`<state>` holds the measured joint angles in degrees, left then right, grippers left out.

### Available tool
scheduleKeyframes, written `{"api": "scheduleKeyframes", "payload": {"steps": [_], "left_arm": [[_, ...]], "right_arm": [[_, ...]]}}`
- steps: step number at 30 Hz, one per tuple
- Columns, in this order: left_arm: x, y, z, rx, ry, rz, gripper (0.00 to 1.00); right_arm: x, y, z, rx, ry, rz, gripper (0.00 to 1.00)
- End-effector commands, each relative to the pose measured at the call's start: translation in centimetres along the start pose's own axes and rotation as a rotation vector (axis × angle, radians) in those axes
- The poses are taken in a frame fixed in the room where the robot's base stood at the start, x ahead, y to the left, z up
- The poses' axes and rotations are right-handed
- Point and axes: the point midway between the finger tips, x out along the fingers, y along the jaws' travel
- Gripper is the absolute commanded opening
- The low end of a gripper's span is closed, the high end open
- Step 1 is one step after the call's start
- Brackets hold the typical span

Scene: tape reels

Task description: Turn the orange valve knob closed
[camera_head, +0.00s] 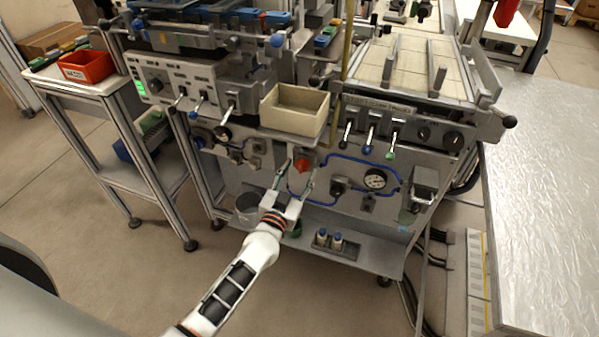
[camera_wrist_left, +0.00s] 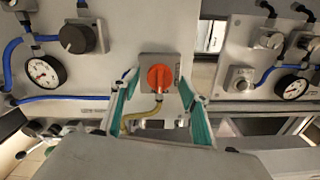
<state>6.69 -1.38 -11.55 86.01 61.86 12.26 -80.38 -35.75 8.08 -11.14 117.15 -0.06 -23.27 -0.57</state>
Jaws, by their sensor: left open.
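The orange valve knob (camera_head: 302,165) sits on the grey front panel below the beige bin. In the left wrist view the knob (camera_wrist_left: 159,78) is on a square grey plate (camera_wrist_left: 146,60), with its raised grip close to upright. A yellowish hose (camera_wrist_left: 140,116) runs down from it. My left gripper (camera_head: 298,174) is open in front of the panel. In the left wrist view its green-padded fingers (camera_wrist_left: 160,86) stand apart on either side of the knob, with visible gaps and nothing held. My right gripper is not in view.
A beige bin (camera_head: 295,110) sticks out above the knob, near levers with coloured ends. A pressure gauge (camera_head: 375,180), blue tubing and a black knob (camera_head: 338,187) are on the panel to the right. A lower shelf (camera_head: 345,250) holds small bottles.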

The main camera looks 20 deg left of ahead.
Motion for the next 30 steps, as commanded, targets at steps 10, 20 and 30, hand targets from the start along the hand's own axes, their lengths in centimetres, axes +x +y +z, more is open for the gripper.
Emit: {"api": "scheduleKeyframes", "payload": {"steps": [10,20,30], "left_arm": [[0.2,0.0,0.0,0.000,0.000,0.000,0.35],[0.2,0.0,0.0,-0.004,0.000,0.000,0.07],[0.3,-0.1,-0.3,-0.124,0.003,0.000,0.07]], "right_arm": [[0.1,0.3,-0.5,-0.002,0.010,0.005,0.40],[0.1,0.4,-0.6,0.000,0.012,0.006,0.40],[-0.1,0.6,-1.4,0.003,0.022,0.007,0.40]]}}
